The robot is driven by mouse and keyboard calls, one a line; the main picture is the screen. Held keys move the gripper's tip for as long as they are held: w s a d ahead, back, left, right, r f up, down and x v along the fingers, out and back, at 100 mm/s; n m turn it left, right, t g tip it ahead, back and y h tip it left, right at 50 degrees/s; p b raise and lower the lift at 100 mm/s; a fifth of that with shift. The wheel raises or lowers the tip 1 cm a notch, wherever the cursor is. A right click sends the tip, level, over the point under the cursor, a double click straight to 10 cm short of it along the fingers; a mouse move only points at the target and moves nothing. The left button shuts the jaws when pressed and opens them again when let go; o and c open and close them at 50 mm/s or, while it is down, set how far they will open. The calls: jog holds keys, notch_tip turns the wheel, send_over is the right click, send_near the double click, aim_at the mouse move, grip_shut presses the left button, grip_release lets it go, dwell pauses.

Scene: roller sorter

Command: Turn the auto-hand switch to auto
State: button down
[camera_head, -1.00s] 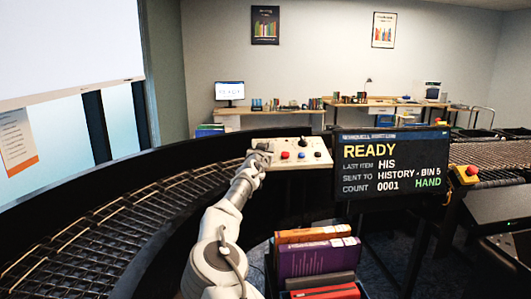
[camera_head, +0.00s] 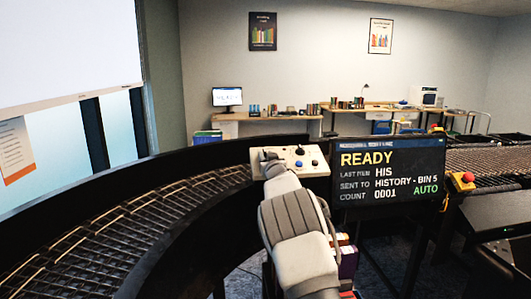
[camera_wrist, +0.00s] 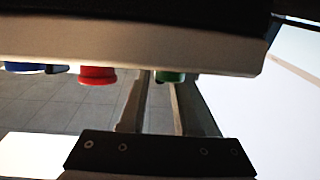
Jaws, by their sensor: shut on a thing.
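The cream control panel (camera_head: 312,170) stands left of the status screen (camera_head: 392,172), which reads READY and shows AUTO in green. The panel's edge also crosses the top of the wrist view (camera_wrist: 130,42). My gripper (camera_head: 268,157) is at the panel's left part, where the auto-hand switch is; the switch itself is hidden by the gripper and arm. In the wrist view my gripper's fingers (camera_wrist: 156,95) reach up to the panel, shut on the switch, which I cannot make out. A green button (camera_wrist: 170,76) shows close to the fingertips.
A blue button (camera_head: 314,162) and a dark knob (camera_head: 299,151) are on the panel, right of my gripper. A red button (camera_wrist: 97,75) shows in the wrist view. The roller conveyor (camera_head: 120,215) curves at left. A red stop button (camera_head: 467,177) is right of the screen.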

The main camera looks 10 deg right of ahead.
jog(key=shift+d+r+n+g+y+p, duration=0.2)
jog(key=shift+n+y+p, duration=0.55)
jog(key=shift+p, duration=0.45)
jog(key=shift+d+r+n+g+y+p, duration=0.1)
jog(key=shift+n+g+y+p, duration=0.1)
jog(key=shift+n+y+p, duration=0.75)
jog(key=shift+d+r+n+g+y+p, duration=0.2)
jog(key=shift+n+y+p, duration=0.35)
jog(key=shift+p, duration=0.85)
jog(key=n+y+p, duration=0.1)
jog(key=n+g+y+p, duration=0.1)
jog(key=p, duration=0.1)
jog(key=shift+w+f+y, duration=0.1)
jog(key=shift+f+y, duration=0.15)
jog(key=shift+y, duration=0.1)
jog(key=shift+f+p, duration=0.1)
jog(key=shift+p, duration=0.4)
jog(key=c, duration=0.9)
grip_release()
jog(key=shift+d+f, duration=0.1)
jog(key=b+v, duration=0.4)
jog(key=v, duration=1.3)
jog(key=shift+d+r+b, duration=0.25)
jog(key=shift+b, duration=0.05)
